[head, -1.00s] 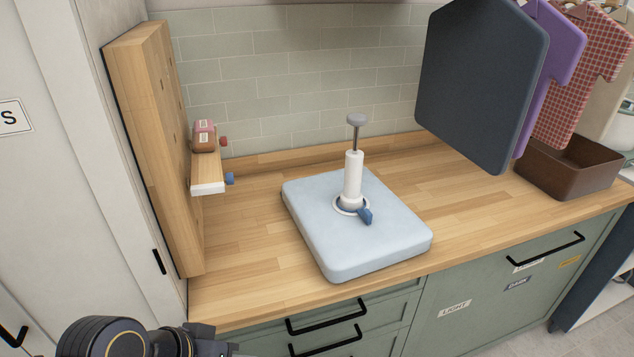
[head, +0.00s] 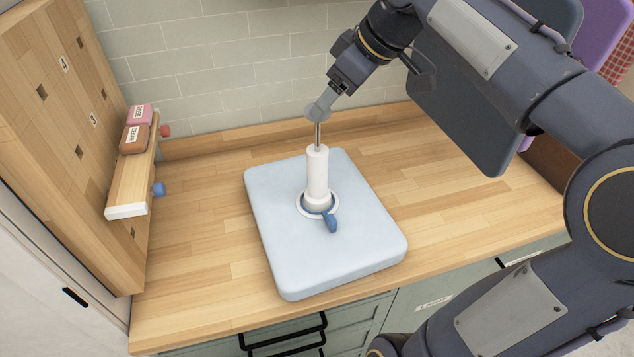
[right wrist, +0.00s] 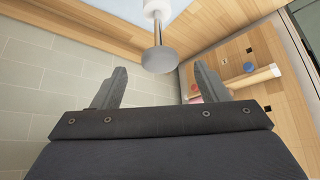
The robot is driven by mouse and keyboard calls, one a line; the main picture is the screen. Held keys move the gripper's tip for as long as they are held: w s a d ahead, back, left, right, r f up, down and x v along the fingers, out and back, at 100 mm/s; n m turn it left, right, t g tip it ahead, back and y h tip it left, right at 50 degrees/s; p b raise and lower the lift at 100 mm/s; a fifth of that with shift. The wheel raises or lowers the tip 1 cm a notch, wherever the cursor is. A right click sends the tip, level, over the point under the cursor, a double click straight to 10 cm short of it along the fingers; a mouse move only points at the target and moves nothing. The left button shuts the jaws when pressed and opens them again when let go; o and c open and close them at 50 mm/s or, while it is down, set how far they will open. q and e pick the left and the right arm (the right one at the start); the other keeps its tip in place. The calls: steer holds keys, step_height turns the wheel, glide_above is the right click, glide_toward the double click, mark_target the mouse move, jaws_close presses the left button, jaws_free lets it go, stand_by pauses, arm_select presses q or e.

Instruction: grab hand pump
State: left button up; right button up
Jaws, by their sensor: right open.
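The hand pump (head: 317,173) is a white cylinder with a thin metal rod and a grey round knob. In the right wrist view the jaws (right wrist: 158,82) are spread apart and the grey knob (right wrist: 160,58) shows beyond and between the fingertips, not clasped. My left gripper is not in view.
A wooden pegboard (head: 70,130) with a small shelf (head: 130,190) holding two small blocks stands at the left. A dark hanging panel (head: 455,125) is at the right, behind my right arm. The wooden counter (head: 205,240) is clear around the pad.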

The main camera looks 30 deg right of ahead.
steer(key=p+x, duration=0.1)
steer(key=x, duration=0.4)
steer(key=shift+w+a+f, duration=0.1)
steer(key=shift+w+f, duration=0.15)
steer(key=shift+f, duration=0.05)
steer(key=shift+r, duration=0.1)
jaws_close()
